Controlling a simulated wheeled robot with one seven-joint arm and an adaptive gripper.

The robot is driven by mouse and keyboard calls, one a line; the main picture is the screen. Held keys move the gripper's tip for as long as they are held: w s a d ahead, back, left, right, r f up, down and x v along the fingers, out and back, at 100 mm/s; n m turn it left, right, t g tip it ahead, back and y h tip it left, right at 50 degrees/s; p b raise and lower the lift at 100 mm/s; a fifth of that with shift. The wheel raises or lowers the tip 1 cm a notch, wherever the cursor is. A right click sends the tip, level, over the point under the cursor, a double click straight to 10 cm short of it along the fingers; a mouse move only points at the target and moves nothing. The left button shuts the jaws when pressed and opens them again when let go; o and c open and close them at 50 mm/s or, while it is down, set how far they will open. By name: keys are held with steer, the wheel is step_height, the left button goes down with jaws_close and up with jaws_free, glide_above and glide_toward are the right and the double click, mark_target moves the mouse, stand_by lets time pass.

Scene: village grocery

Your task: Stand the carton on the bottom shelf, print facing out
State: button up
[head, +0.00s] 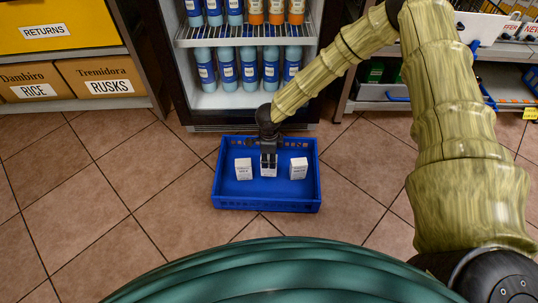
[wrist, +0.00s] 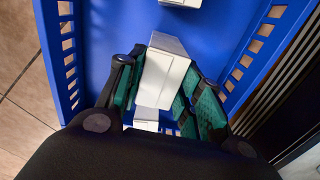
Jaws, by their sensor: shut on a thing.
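A small white carton (head: 268,171) stands in the middle of a blue crate (head: 266,204) on the floor. My gripper (head: 268,160) reaches down into the crate from above and is shut on this carton. In the wrist view the carton (wrist: 165,72) sits between the two green-padded fingers (wrist: 160,98); the face toward that camera looks plain. Faint dark print shows on its front in the head view, too small to read. The cooler's bottom shelf (head: 215,101) holds a row of blue bottles (head: 249,72). I cannot tell whether the carton touches the crate floor.
Two more white cartons stand in the crate, one on the left (head: 243,169) and one on the right (head: 298,168). Shelves with boxes (head: 103,76) are at the left, and a shelf unit (head: 375,92) is at the right. The tiled floor around the crate is clear.

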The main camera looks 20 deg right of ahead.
mark_target(268, 172)
steer(key=shift+f, duration=1.2)
steer(key=shift+f, duration=0.1)
steer(key=o, duration=1.2)
steer(key=shift+f, duration=0.1)
steer(key=shift+f+b, duration=0.15)
steer(key=shift+b, duration=1)
